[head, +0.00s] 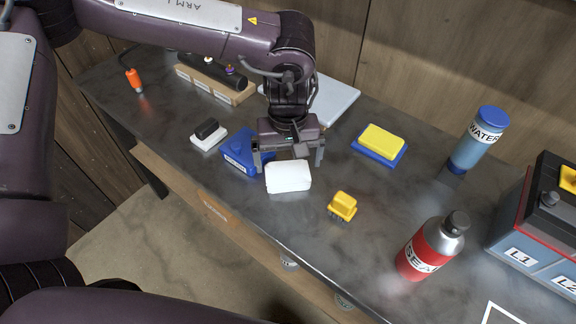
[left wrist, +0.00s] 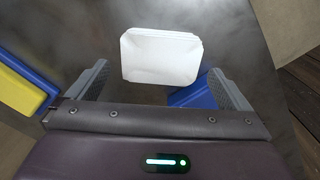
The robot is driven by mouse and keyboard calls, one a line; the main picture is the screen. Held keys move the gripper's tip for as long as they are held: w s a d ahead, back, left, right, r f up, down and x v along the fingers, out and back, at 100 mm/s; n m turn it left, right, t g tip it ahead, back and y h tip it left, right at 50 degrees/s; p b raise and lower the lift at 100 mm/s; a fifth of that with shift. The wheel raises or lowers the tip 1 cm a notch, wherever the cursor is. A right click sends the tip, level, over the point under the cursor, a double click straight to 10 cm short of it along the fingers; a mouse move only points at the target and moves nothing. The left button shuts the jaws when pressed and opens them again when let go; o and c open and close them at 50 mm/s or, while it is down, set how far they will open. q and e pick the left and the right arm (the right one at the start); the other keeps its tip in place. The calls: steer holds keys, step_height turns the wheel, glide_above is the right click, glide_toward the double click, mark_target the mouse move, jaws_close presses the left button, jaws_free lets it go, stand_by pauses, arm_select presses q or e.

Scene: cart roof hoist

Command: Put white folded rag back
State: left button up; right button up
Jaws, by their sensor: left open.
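The white folded rag (head: 288,176) lies on the dark grey workbench, near its front edge. In the left wrist view the rag (left wrist: 161,56) shows as a white rounded block just beyond the fingertips. My left gripper (head: 289,165) is open and empty, with its fingers pointing down behind the rag. In the left wrist view its two fingers (left wrist: 160,82) stand apart, one toward each side of the rag. Whether a finger touches the rag cannot be told. My right gripper is in neither view.
A blue object (head: 242,151) sits close left of the rag. A yellow-topped blue block (head: 380,144), a small yellow piece (head: 342,206), a red bottle (head: 431,248), a water bottle (head: 475,140) and a battery-like box (head: 541,225) stand rightward. A grey slab (head: 332,100) lies behind my gripper.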

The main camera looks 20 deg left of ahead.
mark_target(288, 173)
arm_select(q)
step_height(288, 173, up, 9)
steer(key=shift+p, duration=0.35)
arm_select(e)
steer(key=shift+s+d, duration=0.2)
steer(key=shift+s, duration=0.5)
arm_select(q)
steer(key=shift+f, duration=0.1)
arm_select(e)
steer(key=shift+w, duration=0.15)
arm_select(q)
steer(key=shift+s+f, duration=0.1)
steer(key=shift+s, duration=0.05)
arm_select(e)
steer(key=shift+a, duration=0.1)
